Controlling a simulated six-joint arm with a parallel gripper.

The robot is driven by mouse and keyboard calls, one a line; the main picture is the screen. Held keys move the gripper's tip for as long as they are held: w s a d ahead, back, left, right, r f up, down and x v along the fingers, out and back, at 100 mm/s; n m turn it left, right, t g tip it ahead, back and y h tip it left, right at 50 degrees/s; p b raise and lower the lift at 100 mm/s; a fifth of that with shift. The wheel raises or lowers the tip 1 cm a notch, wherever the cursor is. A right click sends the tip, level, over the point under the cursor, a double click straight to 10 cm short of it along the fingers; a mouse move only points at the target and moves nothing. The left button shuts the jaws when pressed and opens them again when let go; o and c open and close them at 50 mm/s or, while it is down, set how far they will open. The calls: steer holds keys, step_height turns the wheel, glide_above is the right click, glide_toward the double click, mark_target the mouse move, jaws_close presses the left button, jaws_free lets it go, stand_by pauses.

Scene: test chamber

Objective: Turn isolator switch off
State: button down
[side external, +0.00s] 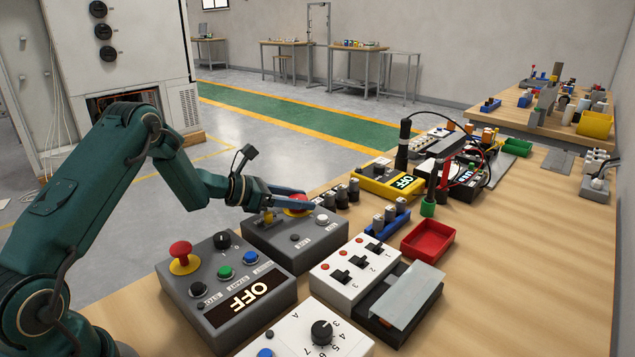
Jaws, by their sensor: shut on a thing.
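The isolator switch (297,203) has a red handle with some yellow around it. It sits on top of a grey control box (325,236) near the middle of the side external view. My gripper (291,200) reaches in from the left and is shut on the red handle. Its fingers partly hide the handle, so I cannot tell the switch's position.
A larger grey box with a red mushroom button (181,256) and an OFF display (246,297) stands in front. A white switch box (352,270), a red tray (428,239) and a yellow meter (386,180) are nearby.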

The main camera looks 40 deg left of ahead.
mark_target(297, 198)
steer(key=shift+c, duration=1.4)
jaws_free()
steer(key=shift+v, duration=2.6)
